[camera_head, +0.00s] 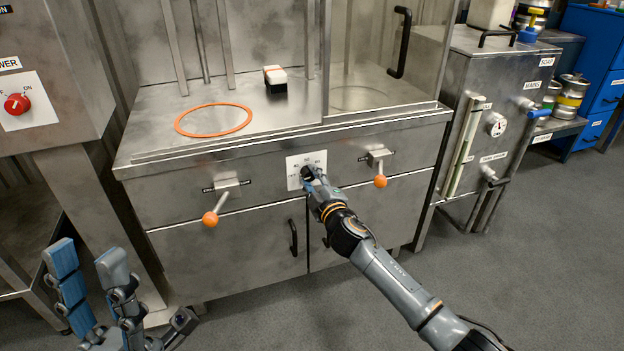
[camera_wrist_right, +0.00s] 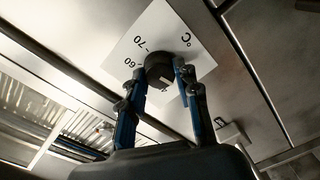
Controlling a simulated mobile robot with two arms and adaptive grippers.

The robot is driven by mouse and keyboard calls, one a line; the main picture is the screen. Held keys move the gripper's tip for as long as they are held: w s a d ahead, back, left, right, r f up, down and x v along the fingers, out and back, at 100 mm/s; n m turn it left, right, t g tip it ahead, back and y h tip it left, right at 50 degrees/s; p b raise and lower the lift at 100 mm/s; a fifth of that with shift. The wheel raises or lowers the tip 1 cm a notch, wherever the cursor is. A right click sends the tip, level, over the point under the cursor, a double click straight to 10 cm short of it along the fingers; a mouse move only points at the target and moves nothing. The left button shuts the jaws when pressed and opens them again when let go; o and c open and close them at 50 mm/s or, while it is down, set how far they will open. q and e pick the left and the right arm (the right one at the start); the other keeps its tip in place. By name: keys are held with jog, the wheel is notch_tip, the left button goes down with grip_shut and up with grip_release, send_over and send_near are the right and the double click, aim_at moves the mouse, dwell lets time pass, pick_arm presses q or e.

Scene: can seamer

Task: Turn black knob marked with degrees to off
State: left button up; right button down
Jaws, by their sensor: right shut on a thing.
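The black knob (camera_wrist_right: 160,68) sits on a white plate (camera_wrist_right: 198,42) marked with degrees, including 60, 70 and °C. In the head view the white plate (camera_head: 293,176) is on the front of the steel cabinet, with the knob mostly hidden behind my right gripper (camera_head: 311,174). In the right wrist view my right gripper (camera_wrist_right: 157,85) has its two fingers on either side of the knob, shut on it. I cannot read the knob's exact setting. My left gripper (camera_head: 88,268) is at the lower left, fingers spread apart and empty, away from the knob.
Levers with orange balls (camera_head: 211,218) and (camera_head: 380,181) flank the plate. A black door handle (camera_head: 293,238) is below. An orange ring (camera_head: 213,119) and a brush-like block (camera_head: 275,78) lie on the cabinet top. A red power knob (camera_head: 17,104) is at left. Floor at right is clear.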

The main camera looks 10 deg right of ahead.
jog(key=c, duration=1)
grip_release()
jog(key=shift+o, duration=0.2)
jog(key=v, duration=1.2)
